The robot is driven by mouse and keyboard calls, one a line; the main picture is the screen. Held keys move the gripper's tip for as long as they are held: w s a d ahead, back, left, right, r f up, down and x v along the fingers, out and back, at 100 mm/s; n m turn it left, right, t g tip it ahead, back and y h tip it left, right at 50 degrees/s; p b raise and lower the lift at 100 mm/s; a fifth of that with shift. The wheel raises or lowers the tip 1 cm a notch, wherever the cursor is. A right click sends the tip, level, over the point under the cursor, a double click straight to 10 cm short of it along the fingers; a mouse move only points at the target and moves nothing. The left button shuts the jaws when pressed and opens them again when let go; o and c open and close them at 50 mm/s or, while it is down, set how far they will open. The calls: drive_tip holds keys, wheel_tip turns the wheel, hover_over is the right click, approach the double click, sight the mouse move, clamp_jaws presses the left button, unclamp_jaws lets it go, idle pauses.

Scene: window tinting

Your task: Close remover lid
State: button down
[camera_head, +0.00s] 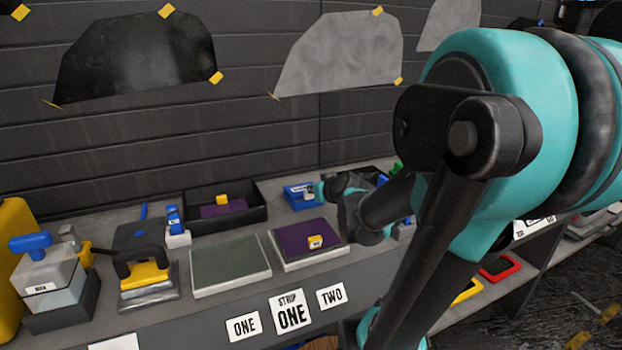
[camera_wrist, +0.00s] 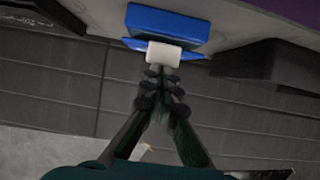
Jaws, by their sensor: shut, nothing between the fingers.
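A small blue container with a pale label (camera_head: 300,195), likely the remover, stands at the back of the bench beside my gripper (camera_head: 325,189). In the wrist view, a blue part (camera_wrist: 166,27) with a white tab or block (camera_wrist: 163,54) in front of it lies just beyond my fingertips (camera_wrist: 154,73). My gripper is shut with nothing between the fingers. The fingertips look very close to the white part; I cannot tell whether they touch it. Whether the lid is raised or down is not clear.
A black tray (camera_head: 248,216) stands to the left. My arm covers the bench's right part.

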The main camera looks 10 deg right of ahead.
sight(311, 198)
drive_tip(key=shift+s+f, duration=0.4)
drive_tip(key=shift+f, duration=0.3)
drive_tip(key=shift+s+f, duration=0.35)
drive_tip(key=shift+f, duration=0.3)
drive_tip(key=shift+w+r, duration=0.15)
drive_tip(key=shift+w, duration=0.4)
drive_tip(key=shift+r, duration=0.1)
